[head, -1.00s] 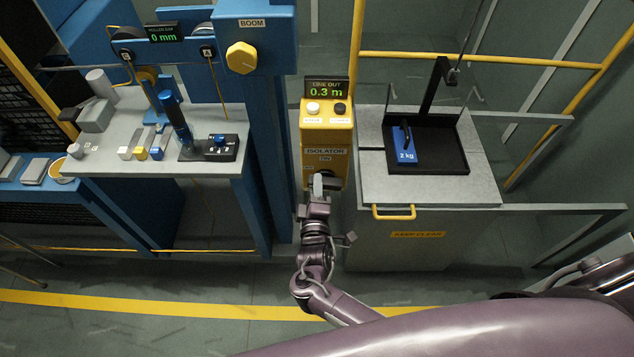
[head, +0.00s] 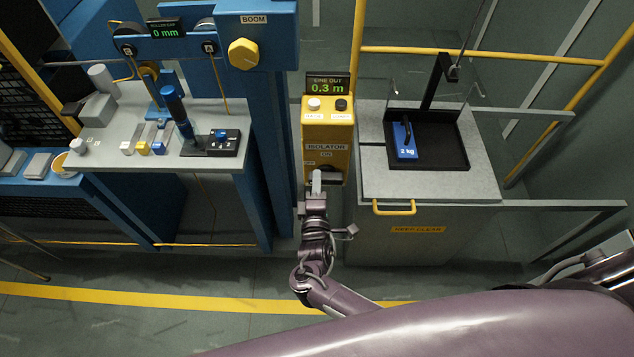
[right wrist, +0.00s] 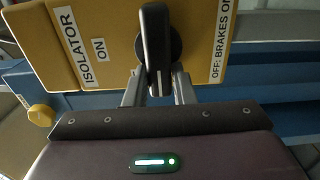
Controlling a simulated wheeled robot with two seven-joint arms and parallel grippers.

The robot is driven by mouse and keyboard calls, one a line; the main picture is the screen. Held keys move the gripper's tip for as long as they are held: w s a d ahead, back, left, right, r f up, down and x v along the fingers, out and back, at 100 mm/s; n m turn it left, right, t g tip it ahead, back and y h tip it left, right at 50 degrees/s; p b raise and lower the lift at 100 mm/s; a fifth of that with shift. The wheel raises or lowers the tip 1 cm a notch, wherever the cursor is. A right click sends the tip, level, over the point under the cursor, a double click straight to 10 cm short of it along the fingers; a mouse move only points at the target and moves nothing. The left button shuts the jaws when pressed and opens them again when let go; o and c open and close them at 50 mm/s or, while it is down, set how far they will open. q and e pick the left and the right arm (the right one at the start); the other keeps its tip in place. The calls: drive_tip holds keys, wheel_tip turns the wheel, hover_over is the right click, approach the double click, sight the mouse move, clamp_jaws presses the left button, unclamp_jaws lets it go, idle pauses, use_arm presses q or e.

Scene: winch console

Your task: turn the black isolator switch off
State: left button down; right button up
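The black isolator switch (right wrist: 155,45) is a bar-shaped handle on a round hub, on the yellow isolator box (head: 342,135). In the right wrist view it stands upright in the picture, between an "ON" label on the left and an "OFF: BRAKES ON" label on the right. My right gripper (right wrist: 159,80) is at the switch, with one finger on each side of the handle's lower part. The fingers look apart, and I cannot tell whether either touches it. In the head view the right gripper (head: 316,180) hides much of the switch. My left gripper is out of view.
A line-out display (head: 327,87) reading 0.3 m sits atop the box. A blue column (head: 272,130) stands close on its left. A grey cabinet (head: 480,185) with a yellow handle (head: 394,208) and a black tray holding a 2 kg weight (head: 405,142) stands close on its right.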

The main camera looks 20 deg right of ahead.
drive_tip(key=o, duration=0.4)
drive_tip(key=v, duration=0.7)
drive_tip(key=shift+s+a, duration=0.15)
drive_tip(key=shift+s, duration=0.25)
